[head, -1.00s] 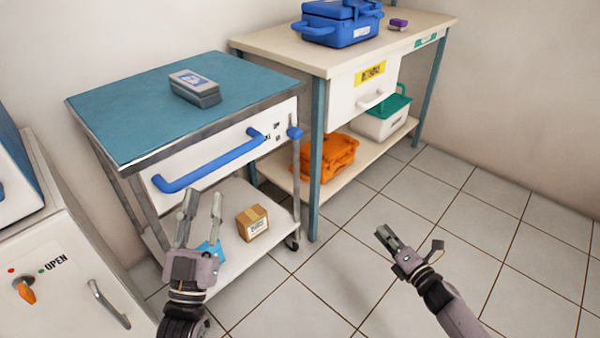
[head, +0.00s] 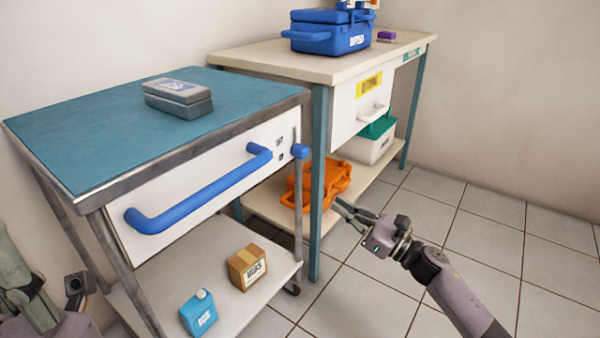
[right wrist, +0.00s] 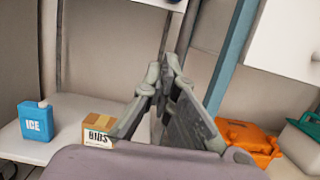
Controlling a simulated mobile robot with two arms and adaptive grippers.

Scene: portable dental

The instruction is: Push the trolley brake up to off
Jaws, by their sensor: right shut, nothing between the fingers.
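The trolley (head: 85,130) has a blue top and a white drawer with a long blue handle (head: 200,190). A short blue lever (head: 299,152), which looks like the brake, sits on the trolley's right front post. My right gripper (head: 343,207) is shut and empty, below and to the right of that lever and apart from it. In the right wrist view its fingers (right wrist: 168,66) point up, and a blue piece shows at the top edge; I cannot tell which part it is. My left gripper (head: 14,275) is cut off at the left edge.
A box labelled BIBS (head: 247,267) and a blue ICE bottle (head: 198,313) stand on the trolley's lower shelf. A grey box (head: 178,98) lies on top. A bench (head: 240,58) with a teal leg (head: 320,160) stands close behind, holding an orange case (head: 325,180) below.

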